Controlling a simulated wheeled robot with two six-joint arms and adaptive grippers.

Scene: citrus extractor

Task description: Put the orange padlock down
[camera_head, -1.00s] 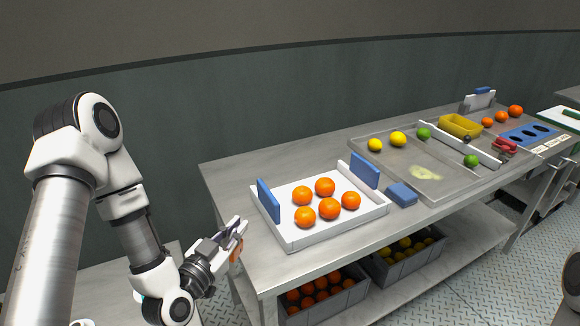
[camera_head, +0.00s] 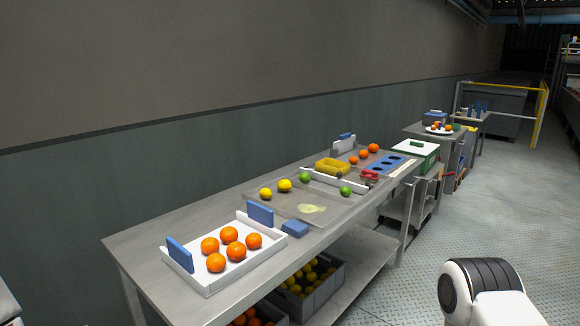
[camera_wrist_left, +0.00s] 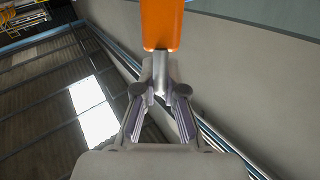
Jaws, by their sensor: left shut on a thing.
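The orange padlock (camera_wrist_left: 162,24) shows at the top of the left wrist view, its orange body beyond the fingertips. My left gripper (camera_wrist_left: 161,88) is shut on its metal shackle, with the body standing out past the fingers. Behind it the wrist view shows a wall and a ceiling, so the padlock is in the air, clear of any surface. The left gripper is outside the head view. My right gripper is not visible; only a white arm link of mine shows at the lower right there.
A long steel table (camera_head: 137,253) carries a white tray (camera_head: 208,288) of several oranges, a blue sponge (camera_head: 295,228), a shallow metal tray (camera_head: 275,205) and a yellow container (camera_head: 333,166). Crates of fruit sit underneath. Further carts stand at the right beside open floor (camera_head: 480,215).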

